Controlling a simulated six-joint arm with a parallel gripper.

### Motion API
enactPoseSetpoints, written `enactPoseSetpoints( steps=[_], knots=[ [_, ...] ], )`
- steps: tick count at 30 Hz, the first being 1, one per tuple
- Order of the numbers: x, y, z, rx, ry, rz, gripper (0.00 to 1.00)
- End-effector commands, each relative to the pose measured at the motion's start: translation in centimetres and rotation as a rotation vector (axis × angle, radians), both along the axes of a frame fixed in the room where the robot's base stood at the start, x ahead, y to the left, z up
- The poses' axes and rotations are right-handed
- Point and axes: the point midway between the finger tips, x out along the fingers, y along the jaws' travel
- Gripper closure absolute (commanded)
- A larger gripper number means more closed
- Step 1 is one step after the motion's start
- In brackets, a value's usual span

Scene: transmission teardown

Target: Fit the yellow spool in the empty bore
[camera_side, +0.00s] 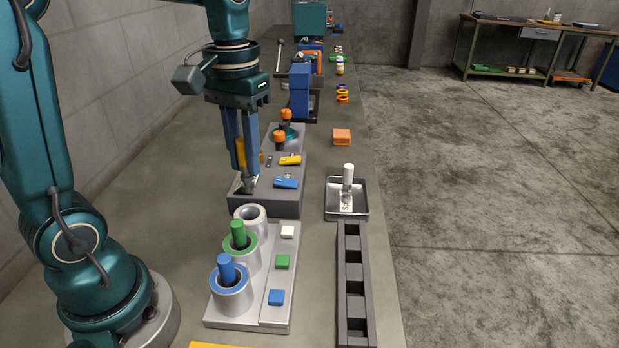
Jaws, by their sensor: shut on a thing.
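My gripper (247,178) points down over the left part of the dark grey block, behind the row of sleeves. Its blue-grey fingers are shut on a yellow part (241,153), which I take to be the yellow spool. The fingers hide much of it, so its tilt and lower end are unclear. The empty bore is in the grey sleeve (250,211), the rearmost of three on the light grey fixture (232,322). The gripper is behind and above this sleeve, apart from it. A green spool (238,234) and a blue spool (227,268) stand in the other sleeves.
White, green and blue tiles lie right of the sleeves. A white spool (348,174) stands in a metal tray (362,212). Yellow (290,160) and blue (286,183) pieces lie on the block (265,206). A dark slotted rail (354,263) runs along the front right.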

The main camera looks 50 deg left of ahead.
Motion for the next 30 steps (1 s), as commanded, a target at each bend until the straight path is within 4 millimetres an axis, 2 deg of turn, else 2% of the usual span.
enactPoseSetpoints(
  steps=[5,21,30],
  knots=[
    [-0.1,1.0,0.0,0.002,-0.010,0.042,1.00],
    [-0.1,0.9,-4.1,0.001,-0.007,0.040,1.00],
    [0.0,0.9,-4.8,0.002,-0.010,0.040,1.00]
  ],
)
